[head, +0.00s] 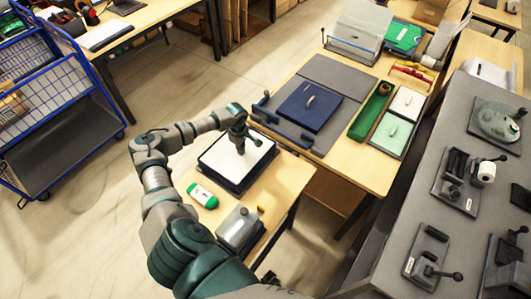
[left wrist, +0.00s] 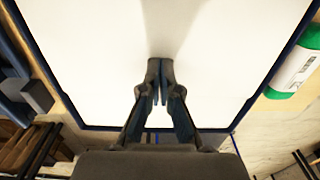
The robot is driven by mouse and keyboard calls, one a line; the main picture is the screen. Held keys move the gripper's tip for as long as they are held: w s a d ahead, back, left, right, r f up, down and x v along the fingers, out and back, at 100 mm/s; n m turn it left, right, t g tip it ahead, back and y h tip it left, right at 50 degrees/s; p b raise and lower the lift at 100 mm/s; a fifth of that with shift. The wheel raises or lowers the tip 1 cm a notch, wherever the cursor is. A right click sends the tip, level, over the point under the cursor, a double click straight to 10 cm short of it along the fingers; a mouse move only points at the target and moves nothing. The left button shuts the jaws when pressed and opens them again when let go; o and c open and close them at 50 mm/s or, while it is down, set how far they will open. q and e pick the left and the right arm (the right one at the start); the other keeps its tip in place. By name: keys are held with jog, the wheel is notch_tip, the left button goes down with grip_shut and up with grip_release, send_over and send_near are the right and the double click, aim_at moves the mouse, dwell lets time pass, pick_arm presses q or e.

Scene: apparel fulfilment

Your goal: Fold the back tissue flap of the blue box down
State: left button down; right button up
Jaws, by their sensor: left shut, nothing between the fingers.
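The blue box (head: 222,179) sits on the small wooden table, its dark blue rim framing white tissue (head: 220,160). In the left wrist view the tissue (left wrist: 90,50) fills most of the picture inside the blue rim (left wrist: 271,77). It looks flat, and I cannot make out separate flaps or fold lines. My left gripper (head: 240,148) reaches down over the tissue. In the left wrist view its fingertips (left wrist: 160,65) are together and empty, at or just above the tissue; contact is unclear. My right gripper is not in view.
A green-and-white item (head: 203,195) and a clear-topped grey block (head: 238,228) share the small table (head: 285,180). The bigger table behind holds a dark blue panel with a handle (head: 308,103), a green tray (head: 371,111) and pale boxes (head: 391,135). A blue wire cart (head: 60,110) stands left.

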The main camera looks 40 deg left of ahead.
pick_arm(q)
jog(key=shift+r, duration=0.1)
notch_tip(320, 180, up, 8)
jog(key=p, duration=0.5)
dwell(0.4)
